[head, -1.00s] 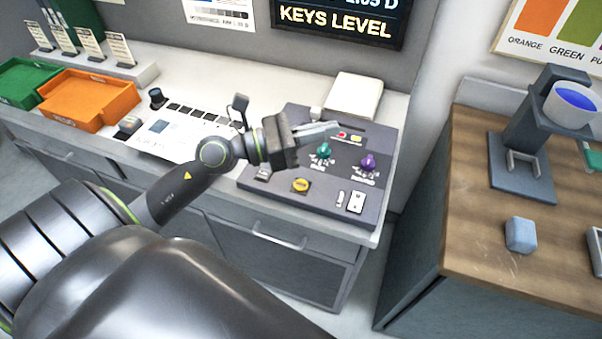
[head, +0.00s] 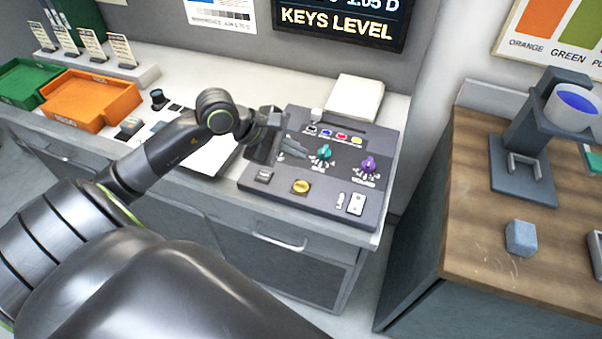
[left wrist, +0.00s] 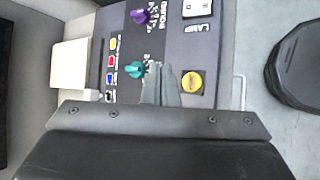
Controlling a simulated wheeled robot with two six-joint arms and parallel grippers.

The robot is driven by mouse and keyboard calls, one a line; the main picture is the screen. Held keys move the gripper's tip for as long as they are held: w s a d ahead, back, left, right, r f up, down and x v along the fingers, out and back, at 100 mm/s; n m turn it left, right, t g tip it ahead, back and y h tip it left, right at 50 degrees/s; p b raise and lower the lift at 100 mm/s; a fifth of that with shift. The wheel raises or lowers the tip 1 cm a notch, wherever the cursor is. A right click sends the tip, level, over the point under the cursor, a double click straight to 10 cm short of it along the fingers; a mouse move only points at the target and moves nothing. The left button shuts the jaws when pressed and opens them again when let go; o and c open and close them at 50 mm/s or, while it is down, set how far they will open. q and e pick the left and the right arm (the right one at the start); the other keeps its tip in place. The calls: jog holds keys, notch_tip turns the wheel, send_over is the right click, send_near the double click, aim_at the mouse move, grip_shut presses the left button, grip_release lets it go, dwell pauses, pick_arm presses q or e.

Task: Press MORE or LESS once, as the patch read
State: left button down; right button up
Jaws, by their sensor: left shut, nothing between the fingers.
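The grey control panel (head: 310,207) lies on the bench; it also shows in the left wrist view (left wrist: 212,50). It carries a row of small black, blue, red and yellow keys (head: 341,136), a teal knob (head: 323,153), a purple knob (head: 368,165), a round yellow button (head: 301,187), a grey button (head: 263,175) and a white lamp switch (head: 355,204). I cannot read MORE or LESS on any key. My left gripper (head: 304,152) is shut and empty, above the panel just left of the teal knob. In the left wrist view its fingers (left wrist: 161,86) lie between the teal knob (left wrist: 135,69) and yellow button (left wrist: 191,82).
A dark wall display (head: 338,22) reads "1.05 D" and "KEYS LEVEL". A pale block (head: 355,97) stands behind the panel. A patch chart (head: 222,12) hangs left of the display. Orange (head: 92,97) and green trays stand at left. A wooden counter (head: 465,215) is at right.

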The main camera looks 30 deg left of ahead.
pick_arm(q)
jog(key=shift+f, duration=0.1)
jog(key=b, duration=0.5)
send_over(296, 187)
notch_tip(296, 187, down, 8)
jog(key=shift+r, duration=0.2)
jog(key=shift+f+b, duration=0.4)
jog(key=shift+f, duration=0.15)
jog(key=shift+r, duration=0.1)
dwell(1.2)
jog(key=shift+f+b, duration=0.45)
jog(key=shift+b, duration=0.25)
